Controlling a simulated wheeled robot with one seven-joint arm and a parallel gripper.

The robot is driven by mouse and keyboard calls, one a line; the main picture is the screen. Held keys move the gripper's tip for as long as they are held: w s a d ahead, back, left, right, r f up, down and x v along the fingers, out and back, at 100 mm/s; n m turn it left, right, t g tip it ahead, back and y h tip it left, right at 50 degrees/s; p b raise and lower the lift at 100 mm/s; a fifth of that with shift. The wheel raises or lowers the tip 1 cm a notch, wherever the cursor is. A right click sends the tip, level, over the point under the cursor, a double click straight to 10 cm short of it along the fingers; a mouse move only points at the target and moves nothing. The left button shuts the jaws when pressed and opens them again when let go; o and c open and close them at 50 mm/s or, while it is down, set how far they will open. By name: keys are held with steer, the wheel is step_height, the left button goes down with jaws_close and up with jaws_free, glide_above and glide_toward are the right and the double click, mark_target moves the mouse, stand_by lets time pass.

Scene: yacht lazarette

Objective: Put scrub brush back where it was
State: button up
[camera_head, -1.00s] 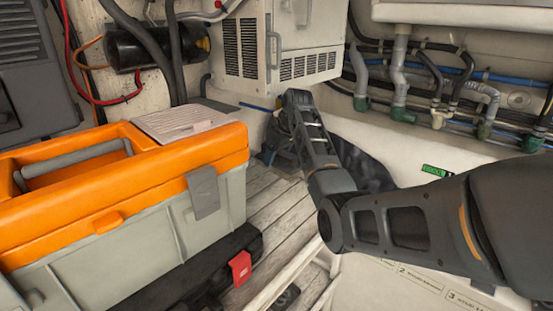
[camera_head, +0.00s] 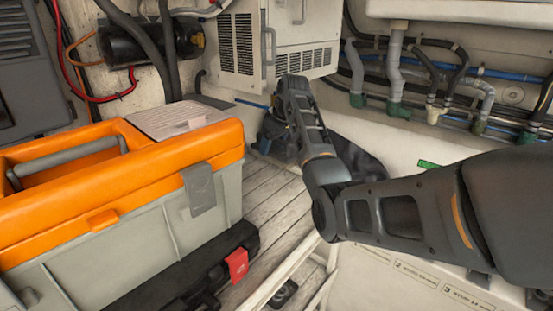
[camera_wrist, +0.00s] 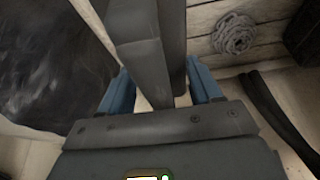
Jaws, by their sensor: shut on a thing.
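In the wrist view my gripper (camera_wrist: 160,92) has blue fingers on both sides of a long grey-brown piece (camera_wrist: 150,50), which runs up out of the top of the frame. It appears to be the scrub brush, but its bristles are not visible. In the head view my gripper (camera_head: 275,135) is low in front of the white vented unit, above the plank floor. My own wrist hides most of it there, and I cannot make out the brush.
An orange and grey toolbox (camera_head: 130,215) stands at left on a black case (camera_head: 215,268). A dark bag (camera_wrist: 45,55) lies at left in the wrist view, a rope coil (camera_wrist: 235,34) at upper right. Pipes (camera_head: 394,75) line the right wall. Plank floor (camera_head: 270,195) is free between toolbox and arm.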

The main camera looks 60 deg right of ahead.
steer(key=shift+w+d+r, duration=0.1)
steer(key=shift+d+r, duration=0.05)
steer(key=shift+r, duration=0.1)
